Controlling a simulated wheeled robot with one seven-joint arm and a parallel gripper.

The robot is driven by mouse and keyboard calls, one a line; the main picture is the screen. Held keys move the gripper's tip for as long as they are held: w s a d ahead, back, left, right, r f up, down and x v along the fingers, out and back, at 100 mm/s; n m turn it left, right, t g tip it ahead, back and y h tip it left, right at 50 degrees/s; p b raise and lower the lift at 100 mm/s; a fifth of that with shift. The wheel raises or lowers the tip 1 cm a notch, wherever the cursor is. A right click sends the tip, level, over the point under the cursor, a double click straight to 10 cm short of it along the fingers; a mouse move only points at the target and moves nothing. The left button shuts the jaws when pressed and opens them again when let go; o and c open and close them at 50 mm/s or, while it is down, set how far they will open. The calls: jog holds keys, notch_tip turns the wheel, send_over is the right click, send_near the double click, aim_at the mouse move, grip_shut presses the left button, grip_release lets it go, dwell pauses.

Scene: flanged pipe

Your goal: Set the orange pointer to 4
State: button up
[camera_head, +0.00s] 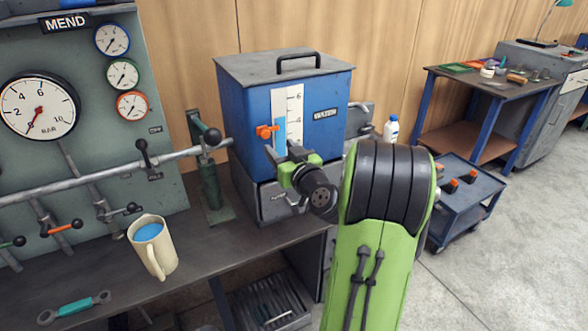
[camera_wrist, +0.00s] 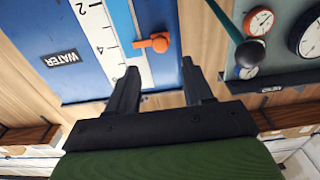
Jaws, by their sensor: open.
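The orange pointer (camera_head: 265,131) sits at the left edge of the white scale (camera_head: 294,105) on the front of the blue water tank (camera_head: 325,95). It also shows in the wrist view (camera_wrist: 152,43), where the picture is upside down. It stands close to the 4 mark; I cannot tell whether exactly on it. A light blue level strip shows beside the scale. My gripper (camera_wrist: 158,68) is open and empty, its fingertips pointing at the tank front. The pointer appears ahead of the gap between the fingers, apart from them. In the head view my wrist hides the lower scale.
Left of the tank are a green valve stand (camera_head: 209,180) with a black-knobbed lever and a grey panel with gauges and pipes (camera_head: 165,100). A cream mug (camera_head: 152,247) and a teal wrench (camera_head: 75,309) rest on the bench. A blue cart (camera_head: 470,195) stands right.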

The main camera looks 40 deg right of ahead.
jog(key=v, duration=0.8)
jog(key=shift+s, duration=0.15)
jog(key=w+a+f+n+g+y, duration=0.2)
jog(key=a+n+y, duration=0.15)
jog(key=a, duration=0.45)
jog(key=w+a+f+n+g+y, duration=0.1)
jog(key=a+n+y, duration=0.25)
jog(key=a, duration=0.55)
jog(key=s+a+f+g+y, duration=0.1)
jog(key=s+a+f+g, duration=0.2)
jog(key=s+a+g, duration=0.35)
jog(key=s+a+m+g+h, duration=0.2)
jog(key=s+m+h, duration=0.1)
jog(key=s, duration=0.9)
notch_tip(320, 180, up, 18)
jog(key=p, duration=1.7)
jog(key=shift+s+m+p, duration=0.25)
jog(key=shift+m+p, duration=0.05)
jog(key=shift+p, duration=0.05)
